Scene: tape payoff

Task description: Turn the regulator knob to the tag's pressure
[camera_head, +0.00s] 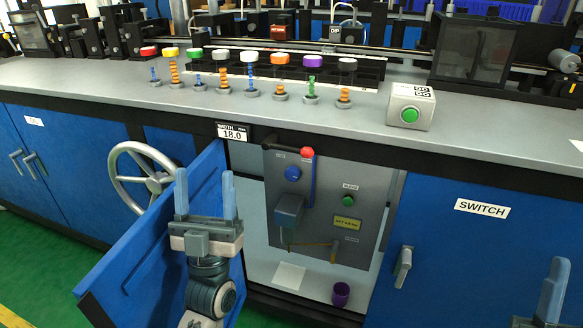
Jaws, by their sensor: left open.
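A grey panel (370,190) stands inside the open cabinet under the counter. A round blue knob (292,173), likely the regulator knob, is at its upper left. A yellow tag (347,224) with dark print is at its lower right; the print is too small to read surely. My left gripper (205,190) is open and empty, with its fingers pointing up, in front of the open blue door and left of the panel, apart from the knob. My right gripper (541,305) shows only partly at the lower right corner; its opening is unclear.
The panel also bears a red-tipped lever (306,152), a blue box (289,210) and a green button (347,200). A purple cup (341,294) and white sheet (289,276) lie below. The open door (130,255) and handwheel (120,180) are left; a closed door (470,250) is right.

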